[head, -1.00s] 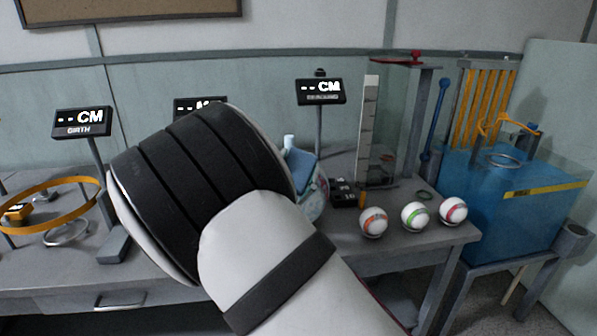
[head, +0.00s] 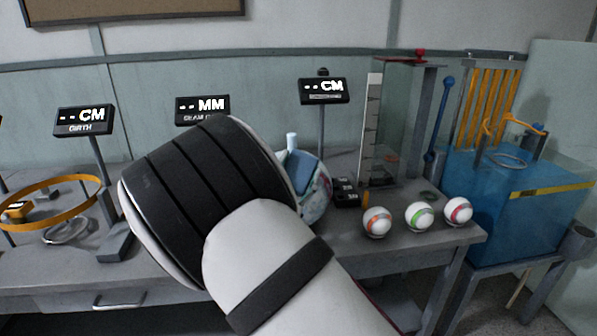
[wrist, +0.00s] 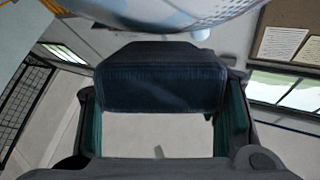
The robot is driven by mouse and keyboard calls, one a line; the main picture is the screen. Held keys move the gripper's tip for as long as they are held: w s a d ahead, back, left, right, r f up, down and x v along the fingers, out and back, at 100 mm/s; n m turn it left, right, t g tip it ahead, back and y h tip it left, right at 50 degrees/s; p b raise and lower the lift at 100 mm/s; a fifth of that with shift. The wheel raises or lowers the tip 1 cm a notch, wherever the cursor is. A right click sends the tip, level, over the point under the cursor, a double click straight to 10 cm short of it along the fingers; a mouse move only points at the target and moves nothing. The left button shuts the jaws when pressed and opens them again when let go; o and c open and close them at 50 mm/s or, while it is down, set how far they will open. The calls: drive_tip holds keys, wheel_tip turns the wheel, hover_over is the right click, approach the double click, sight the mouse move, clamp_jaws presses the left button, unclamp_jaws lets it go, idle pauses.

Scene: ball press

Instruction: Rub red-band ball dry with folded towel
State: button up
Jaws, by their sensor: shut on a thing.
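My gripper (wrist: 160,90) is shut on the folded towel (wrist: 165,78), a dark blue pad between its two fingers. In the head view, my arm hides the gripper, and a blue patch of the towel (head: 303,170) shows past it. A pale, dotted round surface (wrist: 170,12) is close above the towel in the wrist view; I cannot tell whether they touch. On the right of the bench stand a crimson-band white ball (head: 458,211), a green-band ball (head: 420,217) and an orange-red-band ball (head: 376,222).
A large patterned round object (head: 319,198) is beside the towel, partly hidden. An orange ring (head: 50,187) and display stands are to the left. A clear column with a scale (head: 371,130) stands behind the balls. A blue water tank (head: 520,215) is at right.

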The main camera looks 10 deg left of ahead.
drive_tip(key=shift+w+a+f+b, duration=0.1)
drive_tip(key=shift+w+f+b, duration=0.2)
drive_tip(key=shift+f+b, duration=0.1)
idle(0.4)
drive_tip(key=shift+w+d, duration=0.2)
drive_tip(key=shift+d, duration=0.5)
drive_tip(key=shift+s+a+b, duration=0.2)
drive_tip(key=shift+a, duration=0.5)
drive_tip(key=shift+s+a+b, duration=0.15)
drive_tip(key=shift+s+a, duration=0.05)
drive_tip(key=shift+a, duration=0.5)
drive_tip(key=shift+d, duration=0.1)
drive_tip(key=shift+w+d, duration=0.2)
drive_tip(key=shift+d, duration=0.45)
drive_tip(key=shift+w+d, duration=0.2)
drive_tip(key=shift+d, duration=0.45)
drive_tip(key=shift+a, duration=0.1)
